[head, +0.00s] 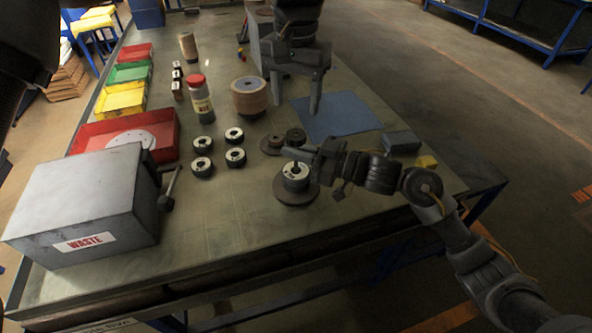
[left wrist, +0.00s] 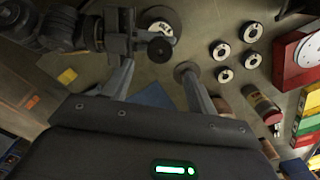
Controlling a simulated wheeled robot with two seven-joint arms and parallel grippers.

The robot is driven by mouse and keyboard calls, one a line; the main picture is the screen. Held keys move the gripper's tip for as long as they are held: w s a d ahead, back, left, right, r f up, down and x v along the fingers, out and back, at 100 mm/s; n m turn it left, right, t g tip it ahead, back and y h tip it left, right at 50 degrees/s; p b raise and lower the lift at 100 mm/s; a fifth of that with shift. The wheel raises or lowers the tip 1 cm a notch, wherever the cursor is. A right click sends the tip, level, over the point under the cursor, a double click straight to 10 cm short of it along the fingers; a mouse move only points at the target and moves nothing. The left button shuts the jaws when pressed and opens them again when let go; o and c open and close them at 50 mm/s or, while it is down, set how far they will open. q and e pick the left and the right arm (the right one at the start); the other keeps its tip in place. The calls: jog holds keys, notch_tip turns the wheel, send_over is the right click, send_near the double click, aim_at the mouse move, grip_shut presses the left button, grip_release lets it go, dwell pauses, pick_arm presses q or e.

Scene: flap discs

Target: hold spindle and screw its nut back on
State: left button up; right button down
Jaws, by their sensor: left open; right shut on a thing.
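The spindle (head: 296,187) stands on the near right part of the table, a wide dark disc with a smaller white-labelled disc on top. It also shows in the left wrist view (left wrist: 160,18). My right gripper (head: 302,163) comes in from the right, low over the table, and is shut on the spindle; the contact is partly hidden. My left gripper (head: 295,100) is open and empty, pointing down above the table behind these pieces.
Several white-labelled discs (head: 202,166) stand left of the spindle. A red-capped bottle (head: 201,98) and a brown roll (head: 249,97) stand behind them. A grey WASTE box (head: 85,205) is at near left, a red tray (head: 165,154) behind it. A blue mat (head: 335,118) lies at right.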

aim_at(296, 134)
pick_arm(q)
jog(key=shift+f, duration=0.1)
jog(key=shift+f, duration=3.95)
jog(key=shift+c, duration=0.5)
